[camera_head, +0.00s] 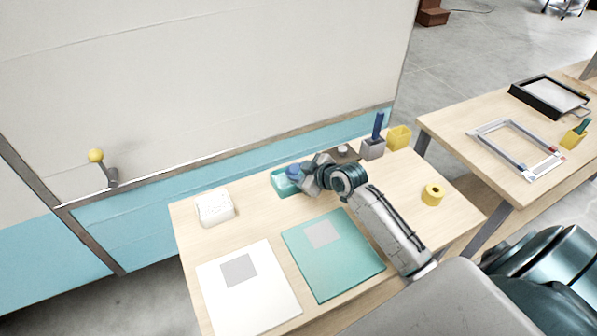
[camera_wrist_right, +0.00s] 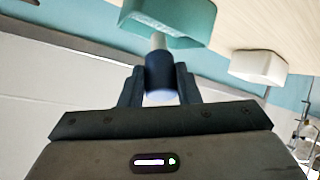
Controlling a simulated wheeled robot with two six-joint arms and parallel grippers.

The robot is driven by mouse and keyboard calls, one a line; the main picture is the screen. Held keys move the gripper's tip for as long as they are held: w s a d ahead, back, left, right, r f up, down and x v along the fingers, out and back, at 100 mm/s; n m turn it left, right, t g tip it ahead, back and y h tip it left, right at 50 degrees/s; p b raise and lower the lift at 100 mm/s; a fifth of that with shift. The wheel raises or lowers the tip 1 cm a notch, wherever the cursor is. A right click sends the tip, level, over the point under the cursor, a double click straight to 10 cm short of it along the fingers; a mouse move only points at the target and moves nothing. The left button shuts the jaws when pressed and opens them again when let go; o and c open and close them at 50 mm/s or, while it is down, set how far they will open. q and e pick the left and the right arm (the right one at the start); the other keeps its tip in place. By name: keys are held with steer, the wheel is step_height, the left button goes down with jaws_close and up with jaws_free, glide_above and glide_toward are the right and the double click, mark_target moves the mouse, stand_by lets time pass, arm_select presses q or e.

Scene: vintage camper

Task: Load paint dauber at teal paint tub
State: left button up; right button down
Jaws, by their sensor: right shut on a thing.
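My right gripper (camera_head: 299,178) is shut on the paint dauber, whose blue body (camera_head: 293,170) shows at the fingertips. In the right wrist view the dauber (camera_wrist_right: 160,74) sits between the two fingers (camera_wrist_right: 160,88), with its pale end pointing toward the teal paint tub (camera_wrist_right: 185,16). The teal tub (camera_head: 281,187) stands at the back of the near table, partly hidden by the gripper and dauber. The pale end overlaps the tub in the wrist view; I cannot tell whether it touches paint. My left gripper is not in view.
A white sheet (camera_head: 248,290) and a teal sheet (camera_head: 340,262) lie in front. A grey holder (camera_head: 372,149), yellow container (camera_head: 399,137) and yellow roll (camera_head: 432,194) are to the right. The camper wall (camera_head: 200,90) rises behind.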

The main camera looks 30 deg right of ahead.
steer(key=shift+f+b, duration=0.5)
steer(key=shift+f, duration=0.2)
stand_by(0.7)
stand_by(0.5)
step_height(320, 180, up, 7)
steer(key=p, duration=0.6)
steer(key=shift+r, duration=0.1)
stand_by(0.7)
steer(key=shift+a, duration=0.15)
steer(key=s+a+r+m+h+b, duration=0.2)
steer(key=s+a+b, duration=0.4)
steer(key=a+b, duration=0.4)
steer(key=shift+s+a+m+h, duration=0.3)
steer(key=shift+a+m+h, duration=0.35)
steer(key=shift+a, duration=0.4)
